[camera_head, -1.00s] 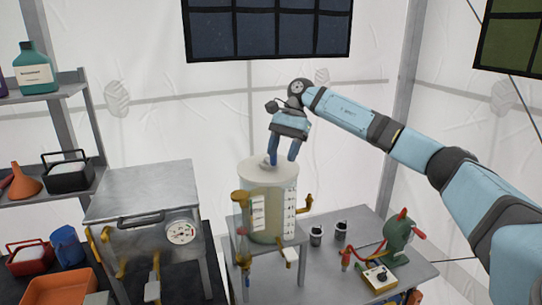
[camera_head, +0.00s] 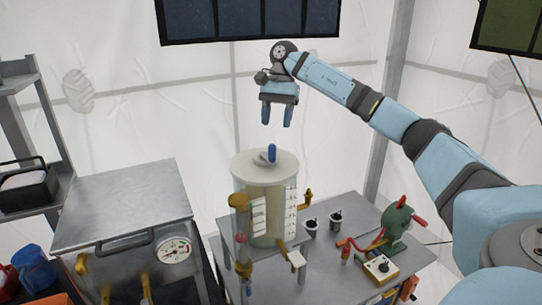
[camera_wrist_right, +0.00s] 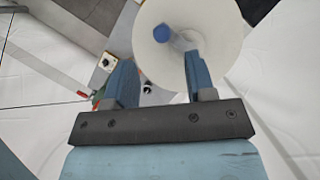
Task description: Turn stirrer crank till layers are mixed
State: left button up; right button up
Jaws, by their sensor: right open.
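The stirrer vessel is a cream cylinder (camera_head: 266,195) with white scale strips, standing on a raised stand at the left of the metal table. On its lid is the crank with an upright blue knob (camera_head: 271,153); in the right wrist view the knob (camera_wrist_right: 162,33) shows from above, off-centre on the round lid (camera_wrist_right: 190,55). My right gripper (camera_head: 277,123) is open and empty, above the knob and apart from it. In the right wrist view its two blue fingers (camera_wrist_right: 157,75) are spread. The layers inside cannot be made out clearly. My left gripper is not in view.
A green hand-cranked device (camera_head: 396,222) with red handles, a yellow switch box (camera_head: 381,268) and small dark cups (camera_head: 311,226) stand right of the vessel. A metal chest (camera_head: 125,205) with a dial stands left. A dark panel (camera_head: 250,18) hangs behind, above the arm.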

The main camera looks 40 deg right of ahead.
aim_at(273, 145)
jog(key=p+x, duration=0.2)
jog(key=x, duration=0.6)
jog(key=shift+a+f, duration=0.1)
jog(key=shift+f, duration=0.1)
jog(key=shift+a+f, duration=0.15)
jog(key=shift+f, duration=0.35)
jog(key=c, duration=0.7)
jog(key=shift+c, duration=1.1)
